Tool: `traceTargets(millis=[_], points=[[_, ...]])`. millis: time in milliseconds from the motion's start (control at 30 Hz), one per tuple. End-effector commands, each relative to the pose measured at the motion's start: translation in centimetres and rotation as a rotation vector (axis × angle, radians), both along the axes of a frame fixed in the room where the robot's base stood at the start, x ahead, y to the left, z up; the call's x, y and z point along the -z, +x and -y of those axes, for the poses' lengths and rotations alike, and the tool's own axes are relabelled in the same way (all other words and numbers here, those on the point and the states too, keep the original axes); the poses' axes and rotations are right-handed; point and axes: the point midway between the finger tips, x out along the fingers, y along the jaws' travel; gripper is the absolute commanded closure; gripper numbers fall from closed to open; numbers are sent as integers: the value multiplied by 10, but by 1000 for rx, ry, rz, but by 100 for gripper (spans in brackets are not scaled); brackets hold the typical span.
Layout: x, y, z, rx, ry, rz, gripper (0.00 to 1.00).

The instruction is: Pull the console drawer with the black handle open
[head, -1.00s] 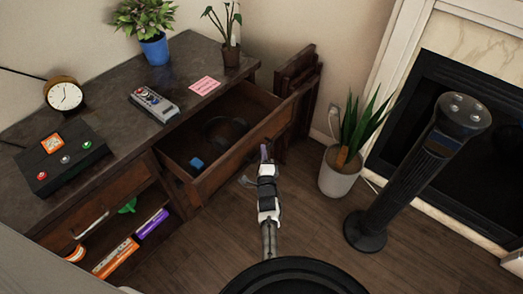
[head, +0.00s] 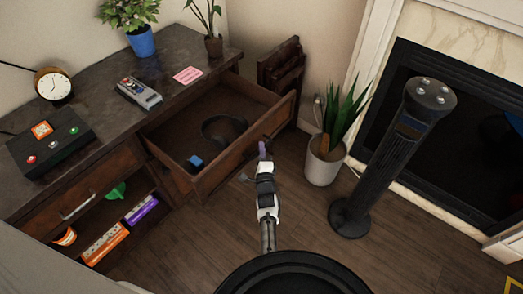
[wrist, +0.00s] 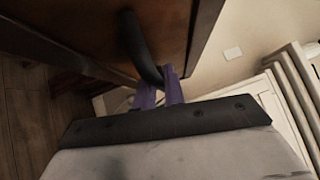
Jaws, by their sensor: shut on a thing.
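The console drawer (head: 232,160) stands pulled well out of the dark wooden console (head: 60,170), on its right side. Its inside shows in the head view. The black handle (wrist: 138,45) on its front is a curved bar, clear in the wrist view and mostly hidden behind my gripper in the head view. My gripper (wrist: 160,90) has purple fingers, shut on the lower end of the handle. In the head view my gripper (head: 263,150) is at the drawer front.
A dark ring-shaped item (head: 222,128) and a small blue item (head: 195,161) lie in the drawer. A second drawer with a silver handle (head: 75,207) is shut at left. A potted plant (head: 325,160) and a black tower (head: 385,160) stand right of my arm. Wooden floor (head: 215,235) is open in front.

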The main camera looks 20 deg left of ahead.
Motion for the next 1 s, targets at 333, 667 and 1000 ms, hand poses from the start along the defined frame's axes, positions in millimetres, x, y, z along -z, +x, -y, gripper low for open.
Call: traceTargets(millis=[333, 667, 1000], points=[[-1, 1, 1, 2, 1, 1, 83], [0, 0, 0, 1, 0, 0, 68], [0, -32, 15, 1, -1, -4, 68]])
